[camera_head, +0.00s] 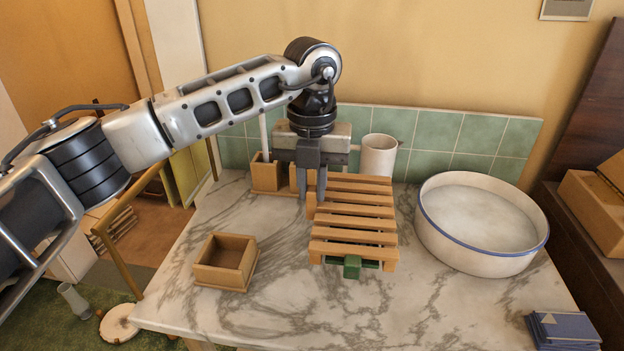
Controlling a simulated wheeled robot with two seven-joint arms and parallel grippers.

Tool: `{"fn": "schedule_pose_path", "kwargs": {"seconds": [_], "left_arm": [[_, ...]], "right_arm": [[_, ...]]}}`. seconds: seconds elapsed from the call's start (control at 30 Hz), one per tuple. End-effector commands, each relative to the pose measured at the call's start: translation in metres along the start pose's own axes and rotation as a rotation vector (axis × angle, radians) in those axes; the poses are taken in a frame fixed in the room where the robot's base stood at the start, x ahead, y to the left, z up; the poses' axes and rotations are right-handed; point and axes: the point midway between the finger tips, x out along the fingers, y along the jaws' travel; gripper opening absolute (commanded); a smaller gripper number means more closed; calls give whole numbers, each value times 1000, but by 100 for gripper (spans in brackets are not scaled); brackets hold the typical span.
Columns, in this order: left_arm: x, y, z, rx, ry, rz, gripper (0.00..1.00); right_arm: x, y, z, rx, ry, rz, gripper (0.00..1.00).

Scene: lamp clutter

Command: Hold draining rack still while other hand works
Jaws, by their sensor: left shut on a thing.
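The draining rack (352,231) is a slatted wooden frame lying flat on the marble counter, with a green part under its near end. My left gripper (312,190) points down at the rack's far left corner. Its jaws are shut on the rack's left edge there. The gripper body hides part of that corner and whatever is directly behind it. My right gripper is not in view.
A white basin with a blue rim (480,262) stands right of the rack. A small open wooden box (225,262) sits left. A white mug (378,156) and a wooden holder (266,174) stand behind. Blue books (563,331) lie at the front right. The front counter is clear.

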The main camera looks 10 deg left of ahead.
Motion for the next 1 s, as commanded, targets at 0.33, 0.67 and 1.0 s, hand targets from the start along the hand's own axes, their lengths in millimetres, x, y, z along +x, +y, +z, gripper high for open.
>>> {"fn": "schedule_pose_path", "kwargs": {"seconds": [0.33,0.67,1.0], "left_arm": [[10,0,0,0,-2,-1,0],[20,0,0,0,-1,-1,0],[30,0,0,0,-1,-2,0]], "right_arm": [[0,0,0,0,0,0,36],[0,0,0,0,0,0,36],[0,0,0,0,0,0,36]]}}
